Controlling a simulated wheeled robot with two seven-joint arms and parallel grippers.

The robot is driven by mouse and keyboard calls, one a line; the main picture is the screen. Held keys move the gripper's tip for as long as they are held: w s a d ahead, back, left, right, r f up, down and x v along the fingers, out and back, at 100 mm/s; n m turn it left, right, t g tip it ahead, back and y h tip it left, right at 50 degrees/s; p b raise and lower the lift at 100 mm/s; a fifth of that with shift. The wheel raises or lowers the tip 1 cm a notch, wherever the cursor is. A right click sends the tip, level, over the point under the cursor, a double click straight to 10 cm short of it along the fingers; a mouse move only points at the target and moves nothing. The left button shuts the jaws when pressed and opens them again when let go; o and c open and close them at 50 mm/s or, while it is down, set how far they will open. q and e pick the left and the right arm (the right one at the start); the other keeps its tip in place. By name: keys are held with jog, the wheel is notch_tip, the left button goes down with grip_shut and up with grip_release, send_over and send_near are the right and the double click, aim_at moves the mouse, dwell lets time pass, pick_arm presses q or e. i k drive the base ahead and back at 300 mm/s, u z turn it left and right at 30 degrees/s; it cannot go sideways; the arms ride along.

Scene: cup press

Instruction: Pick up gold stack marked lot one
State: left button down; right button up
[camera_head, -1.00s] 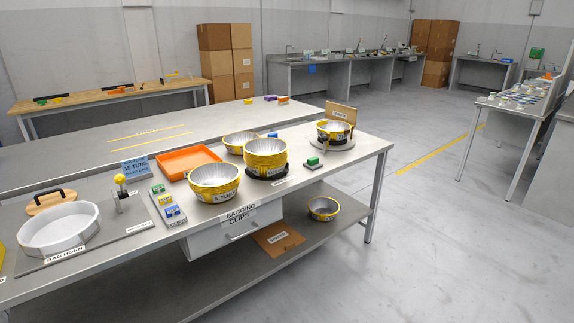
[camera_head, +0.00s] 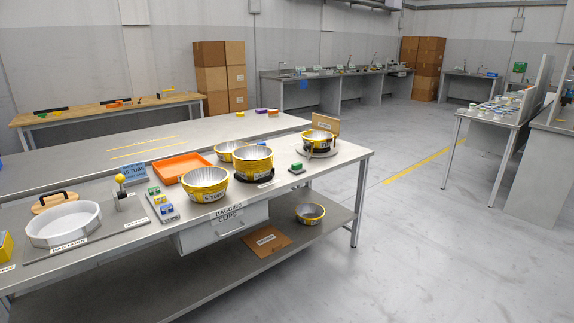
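Several gold bowl-like stacks with silver insides stand on the near metal table (camera_head: 110,268). A front gold stack (camera_head: 204,184) has a white label that seems to read "S TUBS". A taller gold stack (camera_head: 253,165) with a dark band stands right of it. Another gold bowl (camera_head: 228,150) is partly hidden behind these. A further gold stack (camera_head: 320,140) sits on a round grey base at the right end. One gold bowl (camera_head: 310,213) is on the lower shelf. I cannot read a lot one mark on any. Neither gripper is in view.
An orange tray (camera_head: 182,166), a white round basin (camera_head: 64,224), clip boxes (camera_head: 163,206) and a green-topped block (camera_head: 296,167) share the table. A drawer (camera_head: 222,229) hangs under its front edge. The floor (camera_head: 460,230) to the right is clear.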

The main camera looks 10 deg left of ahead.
aim_at(252, 163)
jog(key=z, duration=0.45)
jog(key=i, duration=1.45)
jog(key=u, duration=1)
jog(key=i, duration=0.85)
jog(key=u, duration=0.95)
